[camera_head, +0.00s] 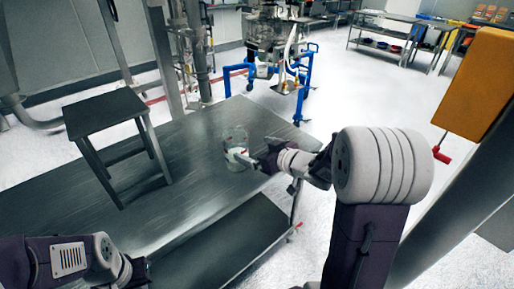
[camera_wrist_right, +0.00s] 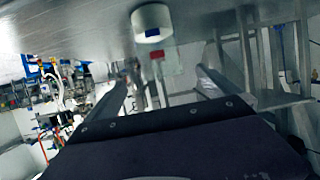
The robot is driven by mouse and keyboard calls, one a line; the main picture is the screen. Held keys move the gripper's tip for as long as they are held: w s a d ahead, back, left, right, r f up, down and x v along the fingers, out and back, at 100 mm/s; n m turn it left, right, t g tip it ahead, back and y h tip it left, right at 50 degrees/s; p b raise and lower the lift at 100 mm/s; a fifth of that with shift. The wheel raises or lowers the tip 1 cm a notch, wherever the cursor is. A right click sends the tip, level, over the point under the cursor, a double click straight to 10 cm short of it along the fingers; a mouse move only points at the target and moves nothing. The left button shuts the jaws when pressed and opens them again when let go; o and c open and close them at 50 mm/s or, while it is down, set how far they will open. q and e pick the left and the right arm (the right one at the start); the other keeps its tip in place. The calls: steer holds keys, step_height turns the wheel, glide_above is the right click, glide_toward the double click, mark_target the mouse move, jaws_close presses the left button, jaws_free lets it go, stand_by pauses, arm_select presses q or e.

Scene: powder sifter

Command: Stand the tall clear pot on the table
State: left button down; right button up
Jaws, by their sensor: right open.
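The tall clear pot (camera_head: 234,138) stands upright on the steel table (camera_head: 195,215) in the head view, with something white low in it or right by it. My right gripper (camera_head: 250,157) is beside the pot, at its right, close to its lower part. I cannot tell whether they touch. In the right wrist view my right gripper (camera_wrist_right: 160,80) is open, with its two fingers apart. A white round piece with a blue mark (camera_wrist_right: 151,22) shows beyond the fingertips; the clear wall is hard to make out. My left gripper (camera_head: 138,270) shows only partly at the lower left.
A dark stool-like stand (camera_head: 105,112) stands on the table's left part. The table has a lower shelf (camera_head: 225,245). A blue-framed machine (camera_head: 275,60) stands on the floor behind. Bare tabletop lies between the stand and the pot.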

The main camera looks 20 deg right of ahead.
steer(key=s+d+f+m+g+h, duration=0.25)
steer(key=s+f+g+h, duration=0.25)
steer(key=s+f, duration=0.3)
steer(key=s+a+f+m+g, duration=0.1)
steer(key=s+a+f+g, duration=0.2)
steer(key=s, duration=0.4)
steer(key=s+a+f+g, duration=0.3)
steer(key=s+f+g, duration=0.1)
steer(key=s, duration=0.3)
steer(key=shift+s+f+m, duration=0.15)
steer(key=shift+s+m, duration=0.05)
steer(key=shift+m, duration=0.15)
